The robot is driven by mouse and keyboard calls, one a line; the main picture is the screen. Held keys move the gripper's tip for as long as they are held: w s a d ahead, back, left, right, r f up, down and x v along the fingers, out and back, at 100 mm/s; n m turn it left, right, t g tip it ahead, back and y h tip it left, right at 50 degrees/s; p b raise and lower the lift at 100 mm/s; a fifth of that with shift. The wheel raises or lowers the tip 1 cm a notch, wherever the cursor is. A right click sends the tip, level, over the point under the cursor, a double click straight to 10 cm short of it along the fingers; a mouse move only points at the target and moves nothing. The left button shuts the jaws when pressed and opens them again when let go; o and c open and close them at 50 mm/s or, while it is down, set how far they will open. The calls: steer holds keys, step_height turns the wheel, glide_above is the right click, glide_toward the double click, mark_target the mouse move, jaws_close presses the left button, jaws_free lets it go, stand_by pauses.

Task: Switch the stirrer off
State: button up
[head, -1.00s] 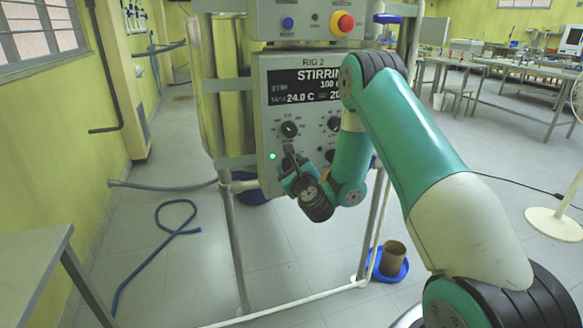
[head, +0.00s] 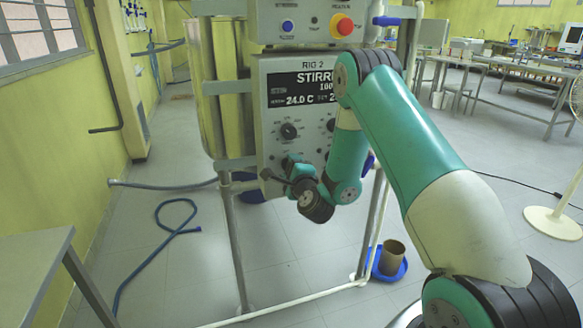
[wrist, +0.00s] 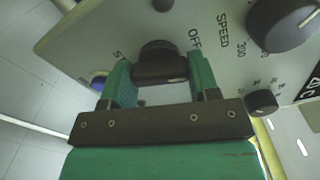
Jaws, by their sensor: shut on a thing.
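The rig 2 control panel (head: 262,135) faces me in the head view, with a screen (head: 290,88) reading "STIRR…", partly hidden by my arm. In the wrist view a dark rotary knob (wrist: 160,62) sits between the two green fingers of my gripper (wrist: 160,75). The fingers are shut on this knob, one on each side. The word "OFF" is printed on the panel beside the knob; another label is mostly hidden behind a finger. In the head view my gripper (head: 290,166) is at the panel's lower left and hides the knob.
A speed knob (wrist: 285,22) and a small knob (wrist: 262,101) are near my gripper in the wrist view. A red button (head: 345,25) and a blue button (head: 288,25) sit above the screen. A blue hose (head: 150,262) lies on the floor at left.

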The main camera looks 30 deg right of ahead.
steer(key=shift+n+p, duration=0.35)
steer(key=shift+n, duration=1.15)
steer(key=o, duration=0.9)
steer(key=shift+s, duration=0.1)
